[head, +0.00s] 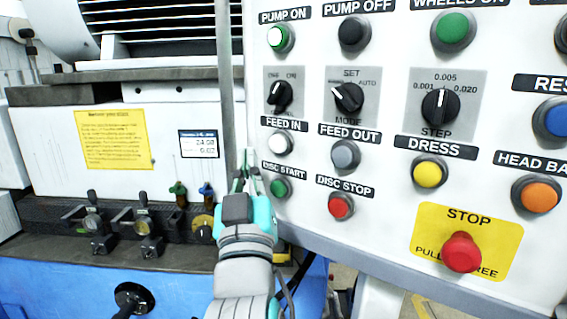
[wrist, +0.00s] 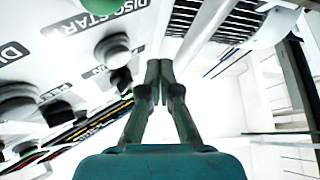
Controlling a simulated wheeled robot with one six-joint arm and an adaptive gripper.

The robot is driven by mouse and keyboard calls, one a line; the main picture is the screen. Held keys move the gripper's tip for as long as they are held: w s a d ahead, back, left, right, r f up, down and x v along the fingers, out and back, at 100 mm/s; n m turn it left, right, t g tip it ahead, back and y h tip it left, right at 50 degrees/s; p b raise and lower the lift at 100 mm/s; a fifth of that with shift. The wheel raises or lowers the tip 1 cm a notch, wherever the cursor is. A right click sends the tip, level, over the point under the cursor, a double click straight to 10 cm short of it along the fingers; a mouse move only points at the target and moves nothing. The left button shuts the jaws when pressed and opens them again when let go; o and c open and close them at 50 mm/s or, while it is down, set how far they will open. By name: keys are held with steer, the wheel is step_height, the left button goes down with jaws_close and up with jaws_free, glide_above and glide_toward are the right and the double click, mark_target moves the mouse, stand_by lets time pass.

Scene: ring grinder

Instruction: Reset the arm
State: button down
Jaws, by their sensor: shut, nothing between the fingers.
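My gripper (head: 247,160) is in the middle of the head view, at the left edge of the control panel, beside the DISC START button (head: 280,188). Its fingers point up and away and are closed together with nothing between them. In the wrist view the gripper (wrist: 159,66) shows two dark green fingers meeting at their tips. I cannot tell whether the fingertips touch the panel.
The white panel (head: 390,200) carries several buttons, knobs and a red STOP button (head: 462,252) on the right. On the left, the grinder has a yellow notice (head: 115,138), a small readout (head: 199,144), and levers (head: 92,222) on a dark rail. A grey post stands behind my gripper.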

steer(key=s+d+f+n+g+y, duration=0.1)
steer(key=d+f+g, duration=0.15)
steer(key=f, duration=0.85)
steer(key=s+d+f+n+g+y, duration=0.1)
steer(key=d+f, duration=0.3)
steer(key=f, duration=0.8)
steer(key=s+d+f+g, duration=0.1)
steer(key=s+d+f, duration=0.35)
steer(key=f, duration=0.25)
steer(key=s+d+f+g, duration=0.1)
steer(key=s+d+f, duration=0.2)
steer(key=s+f, duration=0.35)
steer(key=s+d+f+m+g+h, duration=0.1)
steer(key=s+d+f, duration=0.2)
steer(key=s+f, duration=0.3)
steer(key=s+d+f+m+g+h, duration=0.1)
steer(key=s+d+f, duration=0.2)
steer(key=s+f, duration=0.35)
steer(key=s+d+m+g+h, duration=0.1)
steer(key=s+d, duration=0.1)
steer(key=s, duration=0.6)
steer(key=s+d+r+m+h, duration=0.1)
steer(key=s+d+m, duration=0.1)
steer(key=s, duration=0.7)
steer(key=shift+r+m+g, duration=0.15)
steer(key=shift+m+g, duration=0.15)
steer(key=shift+g, duration=0.05)
